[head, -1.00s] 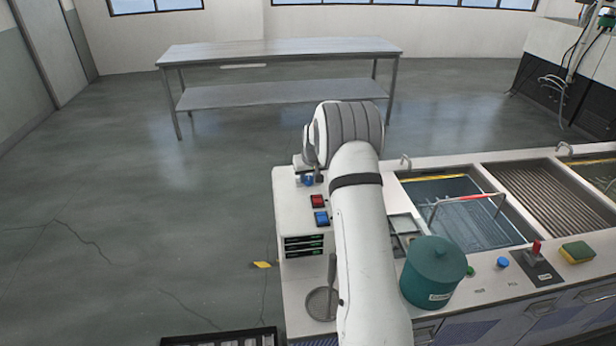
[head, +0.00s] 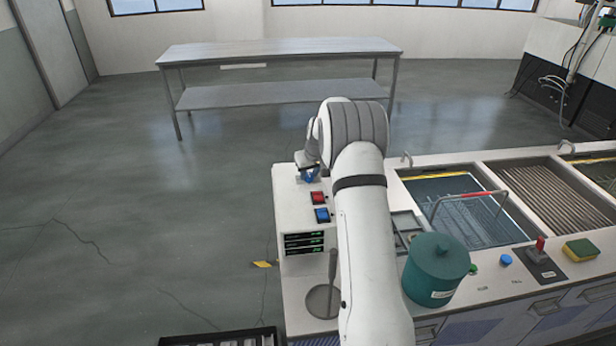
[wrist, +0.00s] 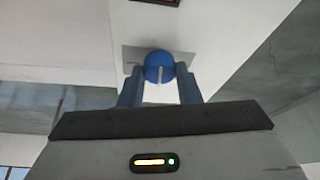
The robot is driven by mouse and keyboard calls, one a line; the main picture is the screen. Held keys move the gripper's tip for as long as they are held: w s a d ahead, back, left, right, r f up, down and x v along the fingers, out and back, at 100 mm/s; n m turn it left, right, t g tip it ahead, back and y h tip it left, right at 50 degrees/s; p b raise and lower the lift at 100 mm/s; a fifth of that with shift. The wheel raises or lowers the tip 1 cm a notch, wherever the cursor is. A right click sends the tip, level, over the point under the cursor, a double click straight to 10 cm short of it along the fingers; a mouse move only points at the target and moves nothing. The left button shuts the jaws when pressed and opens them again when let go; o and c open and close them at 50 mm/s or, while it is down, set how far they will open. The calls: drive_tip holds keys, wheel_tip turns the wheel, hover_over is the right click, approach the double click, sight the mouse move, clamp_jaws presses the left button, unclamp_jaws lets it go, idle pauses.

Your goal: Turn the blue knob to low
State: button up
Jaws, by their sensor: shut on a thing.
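The blue knob (wrist: 160,66) is round with a pale pointer line, set on a grey plate (wrist: 187,62) on the white control box. In the wrist view the line runs nearly straight up and down, on the side toward my gripper. My gripper (wrist: 159,80) has one finger on each side of the knob and is shut on it. In the head view my gripper (head: 308,174) is at the far end of the box (head: 290,213), where the knob is mostly hidden by it. The scale marks for low cannot be made out.
A teal lidded pot (head: 436,268) stands right of my arm, beside the tank (head: 470,207). A steel table (head: 280,48) stands behind, with open floor between.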

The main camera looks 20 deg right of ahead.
drive_tip(key=shift+f+n+y+b, duration=0.3)
drive_tip(key=shift+n+b, duration=0.5)
drive_tip(key=shift+b, duration=0.4)
drive_tip(key=n+y+b, duration=0.1)
drive_tip(key=n+b, duration=0.1)
drive_tip(key=shift+d+n+b, duration=0.15)
drive_tip(key=shift+n+b, duration=0.25)
drive_tip(key=n, duration=0.1)
drive_tip(key=n+y+b, duration=0.1)
drive_tip(key=shift+w+r+n+g, duration=0.1)
drive_tip(key=shift+r+n+g, duration=0.1)
drive_tip(key=shift+n+g, duration=0.15)
drive_tip(key=shift+d+r+n+g+y, duration=0.15)
drive_tip(key=shift+n+g+y, duration=0.35)
drive_tip(key=shift+n, duration=1.35)
drive_tip(key=o, duration=1)
drive_tip(key=shift+c, duration=0.2)
